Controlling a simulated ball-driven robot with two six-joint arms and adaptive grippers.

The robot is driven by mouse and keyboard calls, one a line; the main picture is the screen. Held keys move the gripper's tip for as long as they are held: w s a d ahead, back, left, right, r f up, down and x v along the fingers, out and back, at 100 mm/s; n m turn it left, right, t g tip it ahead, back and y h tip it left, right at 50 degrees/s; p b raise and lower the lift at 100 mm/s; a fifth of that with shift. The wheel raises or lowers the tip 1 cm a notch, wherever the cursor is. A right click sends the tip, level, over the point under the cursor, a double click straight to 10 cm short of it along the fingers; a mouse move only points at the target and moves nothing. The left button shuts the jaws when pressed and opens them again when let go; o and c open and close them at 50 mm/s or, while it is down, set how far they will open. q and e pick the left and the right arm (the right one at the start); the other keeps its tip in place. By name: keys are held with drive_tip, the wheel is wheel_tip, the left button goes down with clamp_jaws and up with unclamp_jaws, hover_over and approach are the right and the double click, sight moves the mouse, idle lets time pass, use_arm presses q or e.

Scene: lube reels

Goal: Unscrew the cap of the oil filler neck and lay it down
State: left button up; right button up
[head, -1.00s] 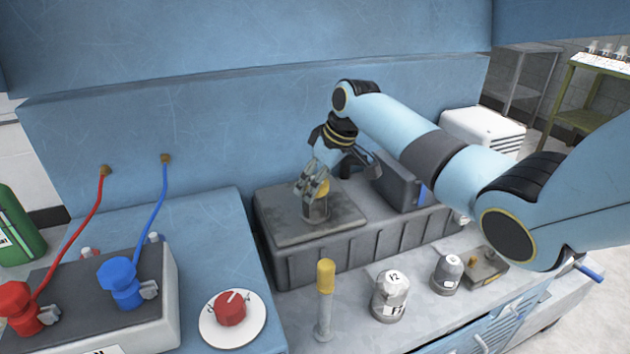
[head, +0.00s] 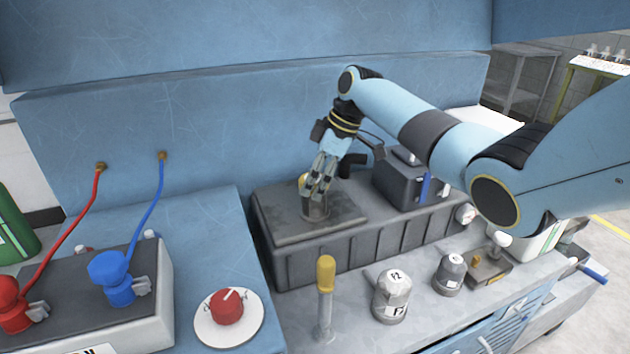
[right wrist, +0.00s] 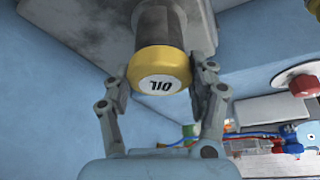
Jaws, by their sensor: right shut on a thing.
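The oil filler neck (head: 315,212) is a short grey metal cylinder standing on the dark grey tank (head: 285,225). Its yellow cap (right wrist: 160,68), with a white top marked OIL, sits at the end of the neck (right wrist: 160,22) in the right wrist view. My right gripper (head: 318,190) comes down on the cap from above, and its fingers hide much of it in the head view. In the right wrist view the right gripper (right wrist: 160,82) has a finger against each side of the cap. My left gripper is out of view.
On the bench in front stand a yellow-topped post (head: 325,290), a grey canister (head: 391,296) and a smaller one (head: 449,274). A dark box (head: 405,183) sits on the tank's right. A red knob (head: 228,306) and red and blue hose couplings are at left.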

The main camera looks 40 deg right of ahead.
drive_tip(key=shift+f, duration=0.1)
drive_tip(key=shift+f+n+g+b, duration=0.2)
drive_tip(key=shift+n+g+b, duration=0.2)
drive_tip(key=shift+n+b, duration=0.6)
drive_tip(key=shift+n+g+y+b, duration=0.3)
drive_tip(key=shift+n+g+b, duration=0.1)
drive_tip(key=shift+n+b, duration=0.65)
drive_tip(key=shift+s+n, duration=0.1)
drive_tip(key=shift+n, duration=0.45)
drive_tip(key=shift+r, duration=0.1)
